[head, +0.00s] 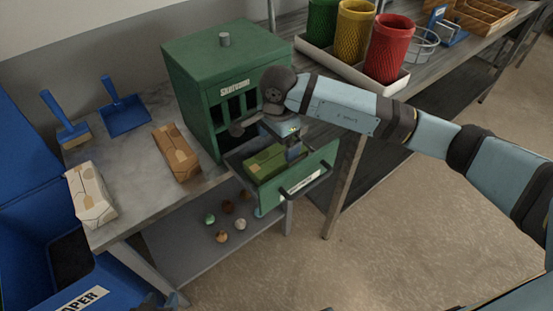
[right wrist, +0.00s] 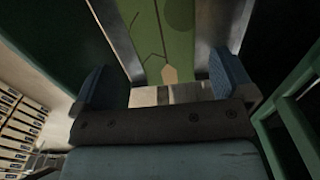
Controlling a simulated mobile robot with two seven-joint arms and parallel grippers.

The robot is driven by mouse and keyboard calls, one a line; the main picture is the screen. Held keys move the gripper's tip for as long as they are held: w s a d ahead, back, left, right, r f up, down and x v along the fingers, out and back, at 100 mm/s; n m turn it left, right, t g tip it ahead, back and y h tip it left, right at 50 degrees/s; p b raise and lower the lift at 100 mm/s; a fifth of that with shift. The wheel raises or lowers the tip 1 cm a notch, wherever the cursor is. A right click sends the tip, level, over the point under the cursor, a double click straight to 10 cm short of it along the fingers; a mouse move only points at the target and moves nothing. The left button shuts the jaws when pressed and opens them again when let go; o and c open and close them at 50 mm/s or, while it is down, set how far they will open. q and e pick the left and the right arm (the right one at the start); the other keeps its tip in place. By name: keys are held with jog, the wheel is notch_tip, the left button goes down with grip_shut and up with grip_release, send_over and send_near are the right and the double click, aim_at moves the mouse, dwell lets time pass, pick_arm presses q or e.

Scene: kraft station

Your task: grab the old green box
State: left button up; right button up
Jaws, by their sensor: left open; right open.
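The old green box (head: 266,163), patterned with tan patches, lies in the pulled-out drawer (head: 312,172) of the green cabinet (head: 222,70). My right gripper (head: 291,152) is open and points down over the drawer, close to the box's right end. In the right wrist view the green box (right wrist: 165,35) shows between the two blue fingers of my right gripper (right wrist: 160,80), which are spread apart. Whether they touch it I cannot tell. Only a dark bit of my left gripper (head: 155,302) shows at the bottom edge, well away from the box.
A brown box (head: 177,153) and a pale box (head: 91,195) lie on the grey table (head: 125,170), with a blue brush (head: 66,120) and dustpan (head: 123,115) behind. Several small balls (head: 222,236) are on the lower shelf. Coloured baskets (head: 389,48) stand behind my right arm.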

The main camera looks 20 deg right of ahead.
aim_at(277, 155)
jog(key=f, duration=0.4)
jog(key=shift+w+a+f, duration=0.15)
jog(key=shift+a+f, duration=0.05)
jog(key=shift+f, duration=0.05)
jog(key=c, duration=1)
